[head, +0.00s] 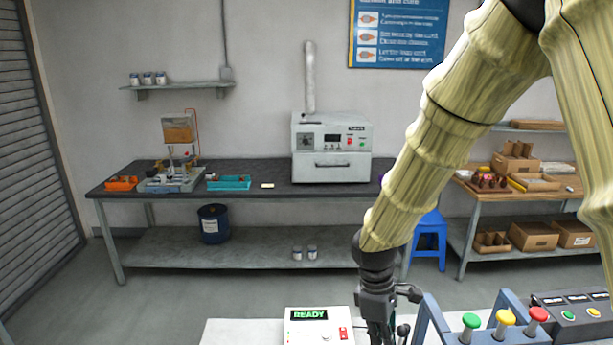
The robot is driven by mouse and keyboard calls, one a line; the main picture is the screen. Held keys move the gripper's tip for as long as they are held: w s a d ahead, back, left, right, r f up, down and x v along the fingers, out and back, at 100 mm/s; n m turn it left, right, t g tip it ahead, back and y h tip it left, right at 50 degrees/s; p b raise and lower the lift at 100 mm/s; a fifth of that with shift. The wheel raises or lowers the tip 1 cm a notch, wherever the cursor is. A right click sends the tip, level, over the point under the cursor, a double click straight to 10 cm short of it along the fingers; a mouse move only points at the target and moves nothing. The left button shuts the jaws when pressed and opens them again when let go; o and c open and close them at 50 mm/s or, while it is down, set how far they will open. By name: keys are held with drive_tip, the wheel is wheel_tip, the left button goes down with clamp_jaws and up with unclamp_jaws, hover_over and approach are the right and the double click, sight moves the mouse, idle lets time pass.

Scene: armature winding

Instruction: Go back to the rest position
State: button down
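My arm comes in from the upper right of the head view, and my gripper (381,322) hangs down at the bottom centre, over the near bench. It is between a white box with a green READY display (309,325) on its left and a blue-grey frame (431,312) on its right. The fingertips are low and partly cut off by the frame's bottom edge, so I cannot tell whether they are open or shut, or whether anything is held.
Green, yellow and red buttons (504,317) and a dark control panel (570,305) stand right of my gripper. A dark workbench (270,188) with a white oven (331,150) stands along the back wall. A wooden bench with boxes (515,200) and a blue stool (430,232) are at right. Floor at left is clear.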

drive_tip(key=s+f+m+y, duration=0.25)
drive_tip(key=s+f, duration=0.25)
drive_tip(key=f, duration=1)
drive_tip(key=s+d+f+m+t, duration=0.1)
drive_tip(key=s+d+f+m, duration=0.3)
drive_tip(key=s+f, duration=0.7)
drive_tip(key=s+d+f+m, duration=0.3)
drive_tip(key=s+f+m, duration=0.3)
drive_tip(key=s+f, duration=0.45)
wheel_tip(320, 180, down, 12)
drive_tip(key=s+b, duration=0.1)
drive_tip(key=b, duration=1.3)
drive_tip(key=shift+s+a+h, duration=0.2)
drive_tip(key=shift+h, duration=0.15)
